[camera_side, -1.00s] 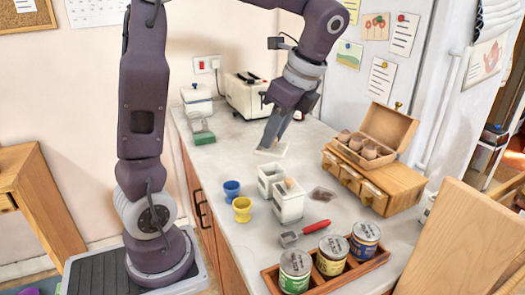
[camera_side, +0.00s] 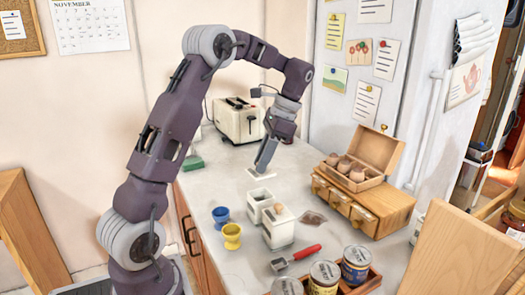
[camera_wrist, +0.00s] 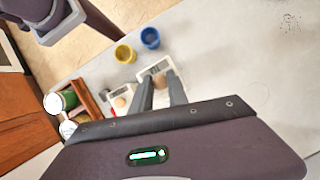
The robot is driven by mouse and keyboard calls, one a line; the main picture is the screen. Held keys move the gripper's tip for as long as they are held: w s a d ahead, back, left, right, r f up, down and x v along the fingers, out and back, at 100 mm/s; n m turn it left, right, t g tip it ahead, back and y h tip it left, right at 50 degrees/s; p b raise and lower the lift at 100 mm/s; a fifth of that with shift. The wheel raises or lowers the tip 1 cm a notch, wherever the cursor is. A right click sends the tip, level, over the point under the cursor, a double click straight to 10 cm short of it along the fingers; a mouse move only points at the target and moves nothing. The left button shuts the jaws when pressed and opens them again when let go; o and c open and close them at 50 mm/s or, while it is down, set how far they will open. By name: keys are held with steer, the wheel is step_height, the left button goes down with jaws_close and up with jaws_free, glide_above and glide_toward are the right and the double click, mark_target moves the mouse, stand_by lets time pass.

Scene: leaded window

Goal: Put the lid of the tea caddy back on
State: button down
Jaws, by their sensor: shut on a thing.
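My gripper (camera_side: 262,168) points down with its jaws shut on the white square lid (camera_side: 254,174). The lid shows just behind the white boxes in the side view; I cannot tell if it touches the counter. The tea caddy (camera_side: 257,209) is a white box with an open top, nearer the camera than the lid. A second white box (camera_side: 279,236) stands in front of it with a round tan knob on top. In the wrist view my two fingers (camera_wrist: 160,78) reach over white shapes, and the second box's knob (camera_wrist: 122,102) shows left of them.
Blue (camera_side: 221,215) and yellow (camera_side: 232,236) egg cups stand left of the boxes. A red-handled scoop (camera_side: 305,252) lies in front, near a tray of tins (camera_side: 355,262). A wooden drawer chest (camera_side: 362,207) stands right, a toaster (camera_side: 238,120) behind. Counter between lid and toaster is clear.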

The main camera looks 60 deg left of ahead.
steer(key=shift+f, duration=3)
steer(key=shift+f, duration=0.15)
steer(key=c, duration=0.7)
jaws_free()
steer(key=shift+r, duration=3.55)
steer(key=shift+c, duration=0.3)
